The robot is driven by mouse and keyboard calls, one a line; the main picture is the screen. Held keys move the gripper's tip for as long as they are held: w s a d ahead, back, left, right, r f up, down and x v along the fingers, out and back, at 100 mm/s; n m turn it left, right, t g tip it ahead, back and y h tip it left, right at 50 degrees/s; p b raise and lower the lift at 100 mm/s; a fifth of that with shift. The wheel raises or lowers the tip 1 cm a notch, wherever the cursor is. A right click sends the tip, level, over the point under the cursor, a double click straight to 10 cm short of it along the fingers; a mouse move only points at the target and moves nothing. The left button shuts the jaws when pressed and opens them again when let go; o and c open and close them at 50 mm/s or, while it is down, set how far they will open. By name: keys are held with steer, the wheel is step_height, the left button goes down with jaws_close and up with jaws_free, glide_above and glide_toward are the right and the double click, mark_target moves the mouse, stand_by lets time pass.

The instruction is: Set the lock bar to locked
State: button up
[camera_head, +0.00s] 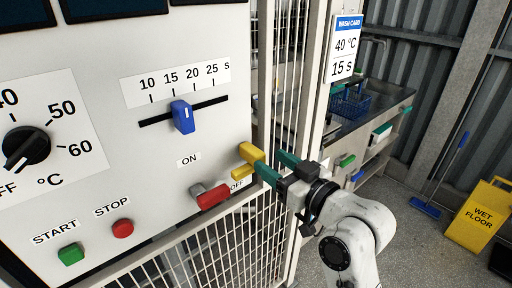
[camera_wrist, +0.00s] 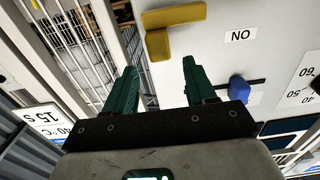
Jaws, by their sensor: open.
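A yellow L-shaped handle (camera_head: 250,158), which looks like the lock bar, sits at the right edge of the white control panel, beside the mesh cage. It also shows in the wrist view (camera_wrist: 173,30), just beyond my fingertips. No locked or unlocked label is readable by it. My gripper (camera_head: 275,165) has green fingers, spread apart and empty. In the wrist view my gripper (camera_wrist: 158,67) shows a gap between the fingertips and the handle.
A red lever (camera_head: 212,198) sits just left of the handle, between ON and OFF labels. The panel has a blue slider (camera_head: 183,117), a black dial (camera_head: 26,147), a green button (camera_head: 71,254) and a red button (camera_head: 122,228). A wet floor sign (camera_head: 480,215) stands far right.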

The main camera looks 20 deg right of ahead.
mark_target(262, 156)
steer(key=p+x, duration=0.1)
steer(key=x, duration=0.5)
jaws_close()
stand_by(0.5)
